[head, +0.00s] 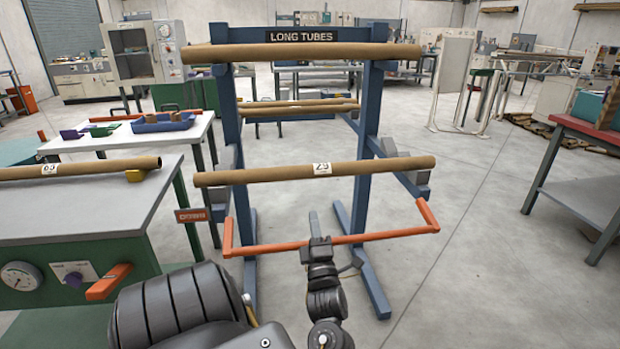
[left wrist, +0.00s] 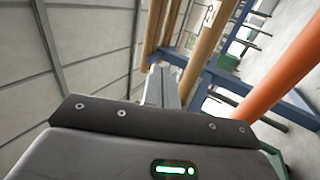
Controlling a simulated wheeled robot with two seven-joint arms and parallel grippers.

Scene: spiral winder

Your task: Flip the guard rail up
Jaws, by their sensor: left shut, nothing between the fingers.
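The orange guard rail (head: 385,236) is a U-shaped bar across the front of the blue rack, hanging below the cardboard tube labelled 29 (head: 260,174). Its side arms slope up and back to the rack. My left gripper (head: 313,218) is shut and empty at the middle of the rail, with its fingers pointing up past the bar. Contact is not clear in the head view. In the left wrist view the rail (left wrist: 285,75) passes at the right, apart from the closed fingertips (left wrist: 163,78). My right gripper is not in view.
The blue rack (head: 374,105) holds more tubes, with one (head: 300,54) across its top under the LONG TUBES sign. A grey-topped bench (head: 90,205) with a tube stands at the left. A red-topped table (head: 590,130) is at the right. The floor right of the rack is clear.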

